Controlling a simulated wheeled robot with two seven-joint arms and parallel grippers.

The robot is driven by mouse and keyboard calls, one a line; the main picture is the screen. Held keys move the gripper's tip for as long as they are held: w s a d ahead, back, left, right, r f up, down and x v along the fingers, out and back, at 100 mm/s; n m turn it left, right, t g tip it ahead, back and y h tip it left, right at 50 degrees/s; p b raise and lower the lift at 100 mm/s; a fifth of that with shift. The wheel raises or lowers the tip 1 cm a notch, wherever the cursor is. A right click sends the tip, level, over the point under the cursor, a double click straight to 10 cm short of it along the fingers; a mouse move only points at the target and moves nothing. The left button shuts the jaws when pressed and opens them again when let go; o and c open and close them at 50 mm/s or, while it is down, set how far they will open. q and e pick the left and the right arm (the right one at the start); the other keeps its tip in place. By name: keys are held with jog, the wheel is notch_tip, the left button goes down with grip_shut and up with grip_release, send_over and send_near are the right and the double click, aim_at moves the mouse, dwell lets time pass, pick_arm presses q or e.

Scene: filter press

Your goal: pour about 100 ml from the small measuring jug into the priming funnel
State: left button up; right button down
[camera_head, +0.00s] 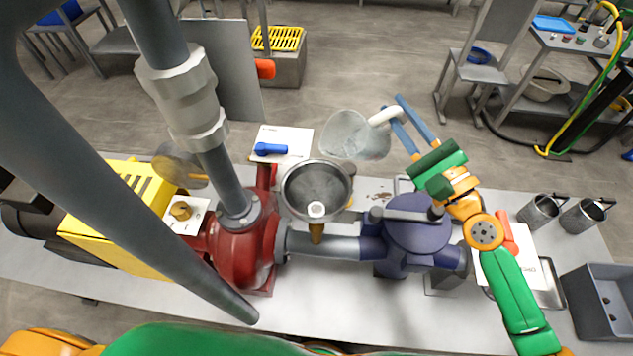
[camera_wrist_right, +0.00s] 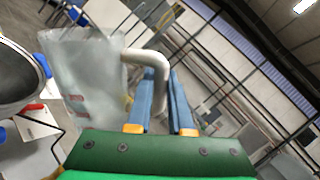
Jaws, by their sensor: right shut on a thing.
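The small measuring jug (camera_head: 352,136) is clear and has a white handle (camera_head: 386,116). My right gripper (camera_head: 392,103) is shut on that handle and holds the jug in the air. The jug also shows in the right wrist view (camera_wrist_right: 92,82), with the blue fingers (camera_wrist_right: 160,75) at its handle. I cannot tell its tilt exactly or the liquid level. The grey priming funnel (camera_head: 316,186) stands open over the pipe. The jug is beyond it and slightly right, apart from its rim in the picture. No stream shows. My left gripper is not in view.
A red pump body (camera_head: 246,245) and a blue-purple valve (camera_head: 415,225) flank the funnel. A large grey pipe (camera_head: 222,165) rises at left. Two metal jugs (camera_head: 540,210) (camera_head: 582,215) and a grey bin (camera_head: 602,300) stand at right. A blue-handled item (camera_head: 270,149) lies on a white sheet.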

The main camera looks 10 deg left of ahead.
dwell(0.6)
jog(key=shift+w+d+f+m, duration=0.1)
jog(key=shift+f+m, duration=0.15)
jog(key=shift+m, duration=0.05)
jog(key=w+d+f+m+h, duration=0.1)
jog(key=w+d+f+m, duration=0.1)
jog(key=f+m, duration=0.2)
jog(key=w+d+f+m+g+h+b, duration=0.1)
jog(key=w+d+f+m+h, duration=0.1)
jog(key=f+m, duration=0.3)
jog(key=shift+w+f, duration=0.5)
jog(key=shift+f, duration=0.85)
dwell(1.3)
